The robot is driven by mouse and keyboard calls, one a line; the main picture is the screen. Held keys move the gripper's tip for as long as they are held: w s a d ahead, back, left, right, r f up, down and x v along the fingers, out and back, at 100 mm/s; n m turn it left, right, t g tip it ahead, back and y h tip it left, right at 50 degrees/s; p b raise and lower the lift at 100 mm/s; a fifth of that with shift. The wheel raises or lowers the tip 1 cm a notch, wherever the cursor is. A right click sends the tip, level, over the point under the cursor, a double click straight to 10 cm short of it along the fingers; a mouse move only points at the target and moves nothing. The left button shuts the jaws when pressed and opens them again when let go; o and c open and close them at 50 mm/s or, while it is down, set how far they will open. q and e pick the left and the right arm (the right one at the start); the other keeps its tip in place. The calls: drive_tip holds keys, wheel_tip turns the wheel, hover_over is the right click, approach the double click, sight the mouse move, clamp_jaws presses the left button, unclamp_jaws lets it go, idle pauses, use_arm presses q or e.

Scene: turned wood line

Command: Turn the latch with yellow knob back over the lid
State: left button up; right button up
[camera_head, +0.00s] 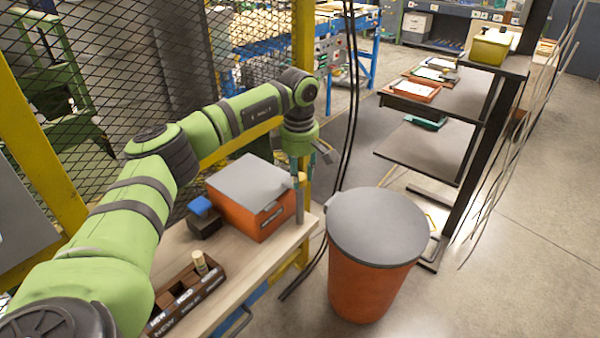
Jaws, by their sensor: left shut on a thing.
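An orange box (246,217) with a flat grey lid (251,182) stands on the wooden bench, with the lid lying closed on it. My left arm reaches over from the left, and its gripper (300,184) points down at the box's right corner. A small yellowish piece, seemingly the latch's knob (302,178), shows at its fingers. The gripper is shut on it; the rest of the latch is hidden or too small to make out. My right gripper is not in view.
A dark block with a blue top (202,208) stands left of the box. A labelled brown tray (186,297) with a wooden peg (200,263) is nearer. An orange bin with a grey lid (376,228) stands right of the bench (235,281). Dark cables hang behind the gripper.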

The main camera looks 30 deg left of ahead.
use_arm(q)
drive_tip(key=shift+s+a+f+m, duration=0.1)
drive_tip(key=shift+s+f+m, duration=0.05)
drive_tip(key=shift+m, duration=0.95)
drive_tip(key=o, duration=1.1)
drive_tip(key=shift+o, duration=0.2)
drive_tip(key=shift+a, duration=0.1)
wheel_tip(320, 180, up, 12)
drive_tip(key=shift+s, duration=0.1)
